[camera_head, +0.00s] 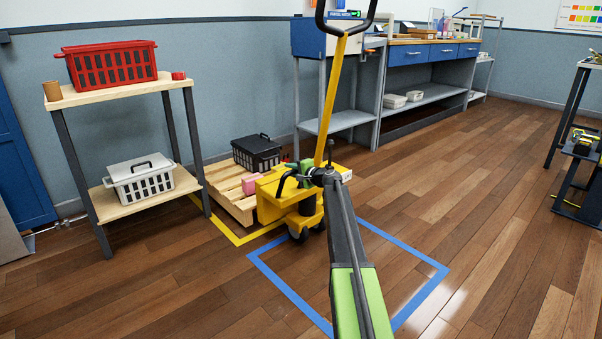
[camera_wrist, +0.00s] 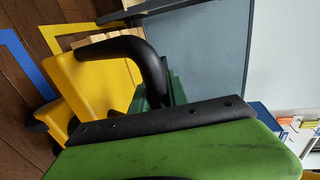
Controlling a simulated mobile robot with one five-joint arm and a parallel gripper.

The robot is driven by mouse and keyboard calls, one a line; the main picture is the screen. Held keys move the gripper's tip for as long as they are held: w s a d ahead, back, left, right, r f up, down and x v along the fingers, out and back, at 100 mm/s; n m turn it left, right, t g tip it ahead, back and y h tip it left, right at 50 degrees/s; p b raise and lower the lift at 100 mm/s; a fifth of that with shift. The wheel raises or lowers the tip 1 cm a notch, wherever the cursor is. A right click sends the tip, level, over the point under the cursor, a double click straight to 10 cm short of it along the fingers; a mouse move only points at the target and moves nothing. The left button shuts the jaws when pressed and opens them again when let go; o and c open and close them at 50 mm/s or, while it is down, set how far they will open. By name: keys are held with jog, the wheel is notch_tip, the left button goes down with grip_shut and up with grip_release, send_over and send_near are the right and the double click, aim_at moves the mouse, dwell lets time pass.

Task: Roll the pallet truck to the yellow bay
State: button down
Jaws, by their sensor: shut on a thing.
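The yellow pallet truck (camera_head: 280,203) stands in the middle of the head view, with its tall yellow handle (camera_head: 334,85) upright and slightly tilted. Its body is at the edge between the yellow floor outline (camera_head: 236,240) and the blue floor outline (camera_head: 290,291). My gripper (camera_head: 303,173) is shut on the curved black grab bar of the truck. In the wrist view the black bar (camera_wrist: 150,62) passes between the green fingers, with the yellow truck body (camera_wrist: 92,80) behind it. The truck's forks are hidden at the wooden pallet (camera_head: 232,202).
The pallet carries a black crate (camera_head: 257,153) and a pink block (camera_head: 252,185). A shelf rack (camera_head: 90,150) with red and white baskets stands left. A workbench (camera_head: 425,75) lines the back wall. The floor at right is open, up to a dark stand (camera_head: 578,165).

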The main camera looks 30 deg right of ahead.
jog(key=shift+w+a, duration=0.3)
jog(key=shift+w, duration=0.45)
jog(key=shift+d, duration=0.1)
jog(key=c, duration=1.3)
grip_release()
jog(key=shift+s, duration=0.1)
jog(key=shift+s+d, duration=0.1)
jog(key=shift+s, duration=0.05)
jog(key=p+v, duration=0.3)
jog(key=v, duration=1.4)
jog(key=shift+s, duration=0.1)
